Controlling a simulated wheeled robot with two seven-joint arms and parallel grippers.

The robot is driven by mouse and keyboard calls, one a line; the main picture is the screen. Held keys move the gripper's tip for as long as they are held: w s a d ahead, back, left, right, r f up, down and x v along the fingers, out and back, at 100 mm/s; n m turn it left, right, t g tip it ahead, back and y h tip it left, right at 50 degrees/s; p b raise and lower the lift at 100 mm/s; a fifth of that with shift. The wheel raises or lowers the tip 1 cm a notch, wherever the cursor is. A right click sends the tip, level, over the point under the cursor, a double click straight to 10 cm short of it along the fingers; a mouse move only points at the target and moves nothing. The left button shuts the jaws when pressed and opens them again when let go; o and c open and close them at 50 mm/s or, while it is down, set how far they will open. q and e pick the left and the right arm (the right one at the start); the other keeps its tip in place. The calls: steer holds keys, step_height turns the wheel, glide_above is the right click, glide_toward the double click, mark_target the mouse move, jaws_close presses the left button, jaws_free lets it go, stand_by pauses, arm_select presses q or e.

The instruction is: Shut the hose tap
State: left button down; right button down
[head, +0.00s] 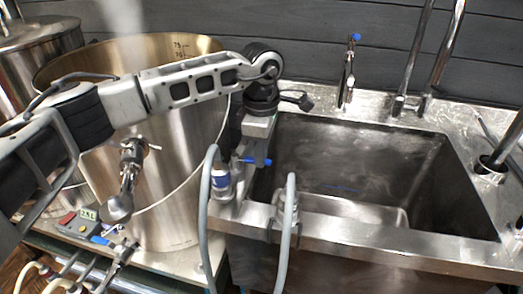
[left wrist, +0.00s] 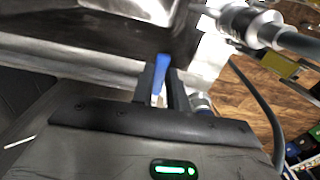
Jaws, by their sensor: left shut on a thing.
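The hose tap's blue lever (head: 240,160) shows at the left front corner of the sink, beside a metal fitting with a blue band (head: 221,178) on a grey hose. My left gripper (head: 256,155) reaches down over this corner and is shut on the lever. In the left wrist view the blue lever (left wrist: 161,72) stands between the two dark fingers of my left gripper (left wrist: 161,92). The tap's body is mostly hidden behind the gripper, so I cannot tell how far the lever is turned. My right gripper is not in view.
The steel sink (head: 460,250) lies right of the gripper. A large steel pot (head: 175,185) stands under my left forearm. Another blue-handled tap (head: 347,75) stands at the sink's back. The grey hose (head: 203,235) loops at the sink's front. A small control box (head: 82,225) sits lower left.

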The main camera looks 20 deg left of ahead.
arm_select(q)
steer(key=shift+r, duration=0.1)
stand_by(0.5)
steer(key=c, duration=1.4)
jaws_free()
steer(key=shift+s, duration=0.1)
step_height(320, 180, up, 16)
steer(key=shift+b, duration=0.35)
